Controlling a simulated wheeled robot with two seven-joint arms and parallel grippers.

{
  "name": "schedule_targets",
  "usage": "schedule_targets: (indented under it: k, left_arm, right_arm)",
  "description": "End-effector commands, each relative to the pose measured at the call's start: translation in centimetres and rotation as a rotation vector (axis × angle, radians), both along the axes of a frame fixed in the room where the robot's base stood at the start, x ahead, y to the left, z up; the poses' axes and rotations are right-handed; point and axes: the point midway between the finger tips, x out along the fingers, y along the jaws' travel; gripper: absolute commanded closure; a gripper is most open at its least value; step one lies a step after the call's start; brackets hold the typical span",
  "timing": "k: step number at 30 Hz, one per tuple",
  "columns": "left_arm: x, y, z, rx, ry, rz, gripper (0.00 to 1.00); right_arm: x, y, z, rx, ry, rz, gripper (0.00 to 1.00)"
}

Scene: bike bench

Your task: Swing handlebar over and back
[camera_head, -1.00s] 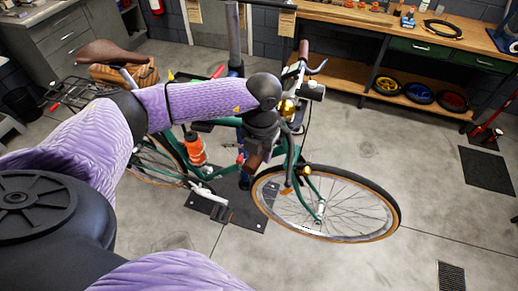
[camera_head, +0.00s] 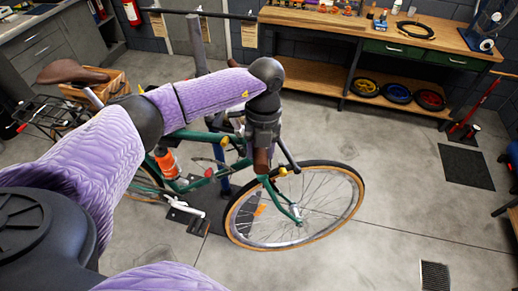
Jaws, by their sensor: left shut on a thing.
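A green bike stands in the middle of the view, its front wheel (camera_head: 294,206) pointing to the right. My left arm reaches in from the left, across the top of the bike. My left gripper (camera_head: 262,152) points down at the front of the bike, shut on the brown near grip of the handlebar (camera_head: 261,162). My arm and gripper hide most of the handlebar, including the bell and lamp. My right gripper is not in view.
An orange bottle (camera_head: 167,163) sits in the frame. The brown saddle (camera_head: 73,73) and a basket (camera_head: 100,84) are at the left. A wooden workbench (camera_head: 330,18) stands at the back.

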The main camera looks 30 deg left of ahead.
Motion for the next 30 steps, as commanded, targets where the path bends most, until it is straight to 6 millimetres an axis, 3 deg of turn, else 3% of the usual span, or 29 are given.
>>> schedule_targets:
  k: [9, 10, 14, 15, 23, 26, 30]
  left_arm:
    - [-0.1, 0.0, -0.1, -0.002, 0.008, 0.009, 1.0]
    - [-0.1, 0.0, -0.1, -0.001, 0.008, 0.009, 0.49]
    - [-0.1, 0.0, -0.1, -0.001, 0.007, 0.008, 0.22]
    - [-0.1, 0.0, -0.1, -0.001, 0.007, 0.008, 0.19]
    - [0.0, 0.0, 0.1, -0.002, 0.005, 0.008, 0.19]
    - [0.3, 0.1, 1.5, -0.002, 0.002, 0.008, 0.19]
    - [0.9, 0.2, 5.0, -0.002, 0.001, 0.007, 0.19]
  right_arm:
    - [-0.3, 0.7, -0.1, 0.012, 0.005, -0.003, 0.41]
    - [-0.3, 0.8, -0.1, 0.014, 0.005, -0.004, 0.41]
    - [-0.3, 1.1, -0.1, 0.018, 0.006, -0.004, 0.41]
    - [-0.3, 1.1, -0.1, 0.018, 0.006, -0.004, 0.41]
    - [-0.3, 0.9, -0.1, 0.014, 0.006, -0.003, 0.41]
    - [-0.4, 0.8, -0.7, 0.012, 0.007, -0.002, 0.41]
    - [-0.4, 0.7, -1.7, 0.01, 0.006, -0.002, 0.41]
